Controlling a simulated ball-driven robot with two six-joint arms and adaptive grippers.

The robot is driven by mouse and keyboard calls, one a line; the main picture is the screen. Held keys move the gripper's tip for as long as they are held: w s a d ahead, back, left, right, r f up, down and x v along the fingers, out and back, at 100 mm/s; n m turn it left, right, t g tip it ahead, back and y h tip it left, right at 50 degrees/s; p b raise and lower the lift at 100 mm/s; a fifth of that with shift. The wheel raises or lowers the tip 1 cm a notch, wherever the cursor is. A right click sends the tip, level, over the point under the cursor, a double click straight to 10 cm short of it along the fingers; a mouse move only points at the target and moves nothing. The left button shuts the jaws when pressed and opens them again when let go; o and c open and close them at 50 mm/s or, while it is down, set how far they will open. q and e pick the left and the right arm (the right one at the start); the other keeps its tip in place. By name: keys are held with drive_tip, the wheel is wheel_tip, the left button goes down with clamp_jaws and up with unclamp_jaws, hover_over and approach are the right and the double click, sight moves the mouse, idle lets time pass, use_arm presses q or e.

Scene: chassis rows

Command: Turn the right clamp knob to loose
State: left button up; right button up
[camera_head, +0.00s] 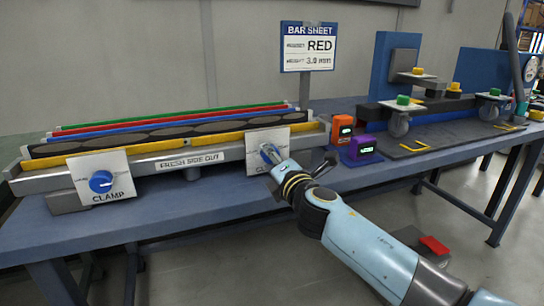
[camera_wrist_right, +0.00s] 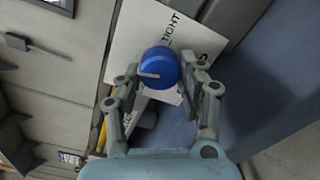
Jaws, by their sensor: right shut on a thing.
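The right clamp's white plate (camera_head: 254,161) is on the front right of the long fixture. My right gripper (camera_head: 272,157) reaches its knob and hides most of it in the head view. In the right wrist view, the round blue knob (camera_wrist_right: 158,66) sits between the fingers of my right gripper (camera_wrist_right: 164,80), which are shut on it. A pale pointer on the knob points left in that view. The word TIGHT is readable on the plate (camera_wrist_right: 128,38) beside the knob; other lettering is partly hidden. My left gripper is not in view.
The left clamp has a blue knob (camera_head: 101,181). Red, blue and green bars line the fixture behind a yellow bar (camera_head: 90,149). An orange device (camera_head: 342,128) and a purple device (camera_head: 361,151) stand just right of the fixture.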

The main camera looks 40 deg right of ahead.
drive_tip(key=n+p, duration=0.1)
drive_tip(key=n, duration=0.6)
drive_tip(key=shift+f, duration=0.15)
drive_tip(key=n+p, duration=0.1)
drive_tip(key=n, duration=0.3)
drive_tip(key=shift+s+d, duration=0.1)
drive_tip(key=shift+f+n+p, duration=0.1)
drive_tip(key=shift+n+p, duration=0.3)
drive_tip(key=shift+n, duration=1.5)
drive_tip(key=o, duration=1.2)
